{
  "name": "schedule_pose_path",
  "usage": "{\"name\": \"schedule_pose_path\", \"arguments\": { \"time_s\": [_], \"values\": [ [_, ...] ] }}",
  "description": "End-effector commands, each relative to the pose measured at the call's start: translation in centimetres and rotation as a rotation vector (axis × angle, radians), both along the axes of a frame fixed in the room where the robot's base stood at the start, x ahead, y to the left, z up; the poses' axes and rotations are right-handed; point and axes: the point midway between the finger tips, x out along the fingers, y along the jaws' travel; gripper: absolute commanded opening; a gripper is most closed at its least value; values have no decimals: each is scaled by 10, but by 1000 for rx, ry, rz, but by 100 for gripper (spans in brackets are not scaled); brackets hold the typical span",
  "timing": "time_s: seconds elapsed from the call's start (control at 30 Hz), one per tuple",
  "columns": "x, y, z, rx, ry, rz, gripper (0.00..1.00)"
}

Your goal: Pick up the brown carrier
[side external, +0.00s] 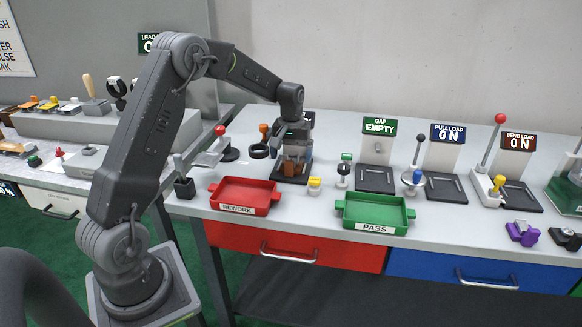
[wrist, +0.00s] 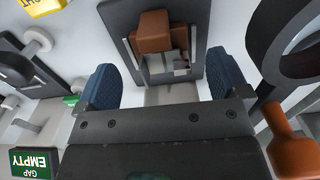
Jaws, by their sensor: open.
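The brown carrier (wrist: 154,33) sits on a black fixture plate (wrist: 190,78) in the wrist view, just beyond my fingertips. In the side external view the carrier (side external: 290,168) is low under my gripper (side external: 297,152), partly hidden by it. My gripper (wrist: 163,82) is open, with its two blue finger pads apart and nothing between them. The carrier lies ahead of the gap between the pads, and I cannot tell whether either pad touches it.
A red REWORK tray (side external: 243,194) and a green PASS tray (side external: 375,212) stand at the front. A yellow block (side external: 315,184) is close to the fixture. A black ring (wrist: 295,45) and an orange-brown handle (wrist: 291,140) are near my gripper's right side in the wrist view.

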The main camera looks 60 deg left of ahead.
Motion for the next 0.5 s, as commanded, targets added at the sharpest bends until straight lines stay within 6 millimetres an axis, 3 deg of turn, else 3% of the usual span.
{"name": "schedule_pose_path", "arguments": {
  "time_s": [0.2, 0.47, 0.5],
  "values": [
    [0, 1, -26, -1, 1, 0, 94],
    [0, 1, -28, 0, 0, 0, 94],
    [0, 1, -28, 0, 0, 0, 90]
  ]
}}
